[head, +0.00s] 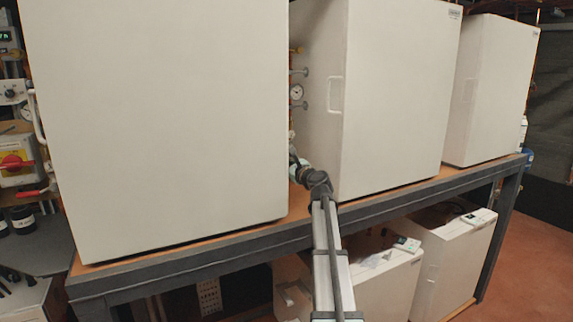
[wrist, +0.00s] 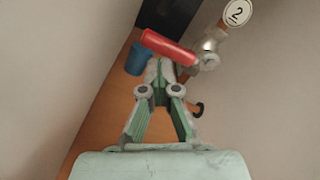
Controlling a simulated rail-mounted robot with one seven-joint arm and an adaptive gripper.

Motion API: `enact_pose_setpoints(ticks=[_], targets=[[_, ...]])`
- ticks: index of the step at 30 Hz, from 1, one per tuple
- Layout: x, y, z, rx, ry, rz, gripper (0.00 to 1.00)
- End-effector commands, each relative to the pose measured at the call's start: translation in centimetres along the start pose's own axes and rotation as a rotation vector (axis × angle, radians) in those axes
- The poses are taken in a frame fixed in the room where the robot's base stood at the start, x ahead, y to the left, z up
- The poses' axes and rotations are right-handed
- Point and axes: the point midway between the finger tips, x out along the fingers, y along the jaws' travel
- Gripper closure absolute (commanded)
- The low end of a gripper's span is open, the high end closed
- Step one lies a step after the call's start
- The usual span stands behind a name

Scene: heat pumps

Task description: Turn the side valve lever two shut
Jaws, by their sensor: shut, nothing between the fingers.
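The red lever (wrist: 168,47) of a side valve shows in the wrist view, just beyond my fingertips. It lies tilted, its right end lower, at the metal valve body (wrist: 208,50). A round white tag marked 2 (wrist: 237,12) is beside the valve. My gripper (wrist: 160,68) is shut and empty, its tips close to the underside of the lever. I cannot tell if they touch it. In the head view my arm reaches into the gap between two white cabinets, and the lever is hidden there.
The gap is narrow, between the left cabinet (head: 165,120) and the middle cabinet (head: 385,100). A blue object (wrist: 138,58) stands past the lever.

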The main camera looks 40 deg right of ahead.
Motion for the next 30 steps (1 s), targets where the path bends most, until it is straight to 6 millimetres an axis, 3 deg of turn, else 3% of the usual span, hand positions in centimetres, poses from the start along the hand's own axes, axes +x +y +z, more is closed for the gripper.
enact_pose_setpoints(ticks=[8, 22, 30], targets=[[-0.8, 0.1, 0.4, 0.001, -0.005, -0.001, 1.0], [-7.8, 1.2, 0.6, 0.001, -0.007, 0.011, 1.0], [-9.4, 1.5, 0.6, 0.002, -0.009, 0.016, 1.0]])
